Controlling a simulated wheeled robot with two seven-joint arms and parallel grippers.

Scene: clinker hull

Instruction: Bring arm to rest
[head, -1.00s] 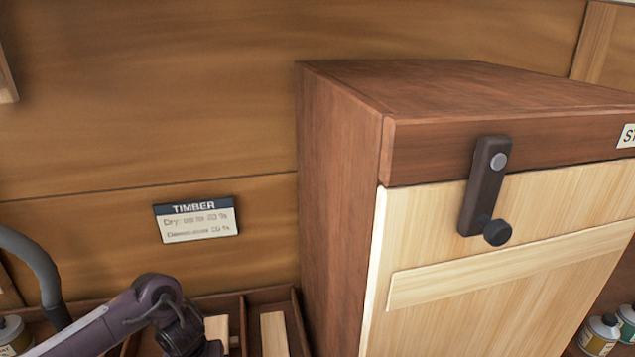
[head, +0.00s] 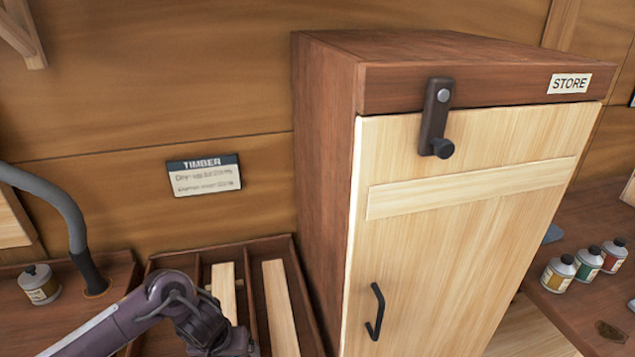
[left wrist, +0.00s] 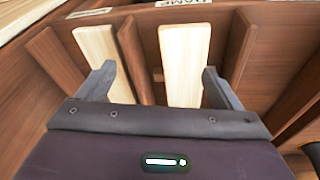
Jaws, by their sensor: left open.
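My left arm comes in from the lower left in the head view, with its wrist (head: 205,325) in front of the timber tray; its fingers are hidden there. In the left wrist view my left gripper (left wrist: 160,80) is open and empty, its two fingers apart above the tray. Pale wooden strips (left wrist: 185,60) lie in the tray's compartments beyond and between the fingers. I cannot tell the gap between fingers and strips. My right gripper is in neither view.
A tall store cabinet (head: 440,250) stands right of the arm, its door shut, with a dark latch (head: 436,120) and handle (head: 375,312). The divided timber tray (head: 253,290) is beside it. A can (head: 40,285) stands left; several bottles (head: 587,262) stand right. A curved pipe (head: 70,215) rises at left.

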